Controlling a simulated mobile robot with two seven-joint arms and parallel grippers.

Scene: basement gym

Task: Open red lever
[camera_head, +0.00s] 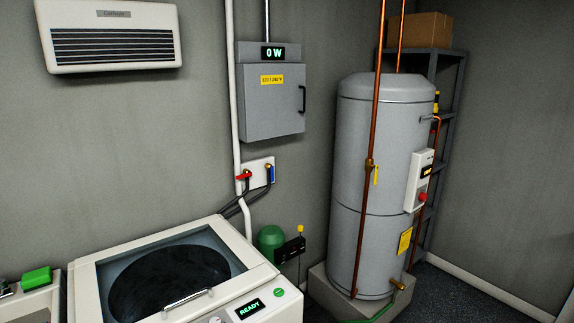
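The red lever (243,177) is small and sits on a valve on the white wall plate (257,167), left of centre. It lies roughly horizontal, pointing left. A blue lever (272,173) on the same plate points down. Dark hoses run from the two valves down behind the washing machine. Neither of my grippers shows in the head view, so nothing of mine is seen touching the lever.
A top-loading washing machine (101,277) with a "READY" display stands below and in front of the plate. A grey electrical box (270,118) hangs above it. A grey boiler (375,185) with copper pipes stands right. A white pipe (233,95) runs just left.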

